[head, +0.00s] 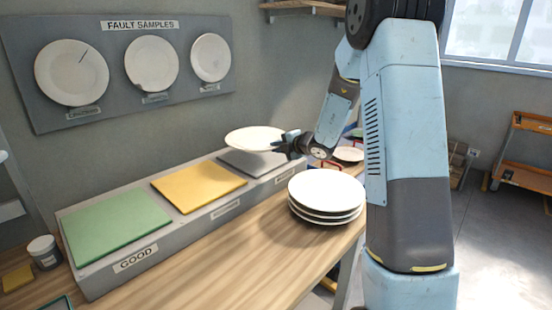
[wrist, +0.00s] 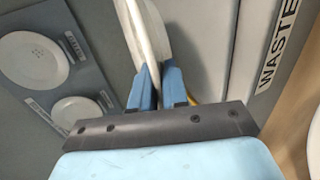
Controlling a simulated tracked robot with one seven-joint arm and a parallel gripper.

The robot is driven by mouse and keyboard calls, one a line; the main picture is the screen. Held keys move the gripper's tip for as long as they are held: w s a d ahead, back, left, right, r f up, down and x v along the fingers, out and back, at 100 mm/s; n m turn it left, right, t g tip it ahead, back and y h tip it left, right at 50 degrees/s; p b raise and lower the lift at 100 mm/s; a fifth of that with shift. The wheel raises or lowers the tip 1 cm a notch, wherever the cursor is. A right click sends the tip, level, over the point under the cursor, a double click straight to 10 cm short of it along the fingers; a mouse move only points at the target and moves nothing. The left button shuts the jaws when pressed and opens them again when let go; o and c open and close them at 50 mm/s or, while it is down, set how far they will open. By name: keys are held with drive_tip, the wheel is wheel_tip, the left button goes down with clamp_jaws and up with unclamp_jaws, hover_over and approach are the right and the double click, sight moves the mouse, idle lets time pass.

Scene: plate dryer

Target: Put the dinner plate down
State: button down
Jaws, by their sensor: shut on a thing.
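The white dinner plate (head: 254,138) is held roughly level at its right edge by my gripper (head: 284,143). It appears raised over the grey pad (head: 262,164) at the far end of the sorting bench. In the wrist view the plate (wrist: 138,35) shows nearly edge-on between the blue fingers (wrist: 159,88), which are shut on its rim. A label reading WASTE (wrist: 278,45) is on the bench front beside the grey pad. The exact gap between plate and pad cannot be told.
A yellow pad (head: 198,186) and a green pad (head: 115,226), labelled GOOD, lie bare nearer on the bench. A stack of several plates (head: 326,188) stands on the wooden table (head: 215,275). A fault-sample board (head: 110,95) hangs on the wall.

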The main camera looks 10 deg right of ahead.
sight(277, 165)
drive_tip(key=shift+w+f, duration=0.85)
drive_tip(key=shift+f, duration=1.6)
drive_tip(key=c, duration=1.4)
unclamp_jaws()
drive_tip(key=shift+s+f, duration=0.1)
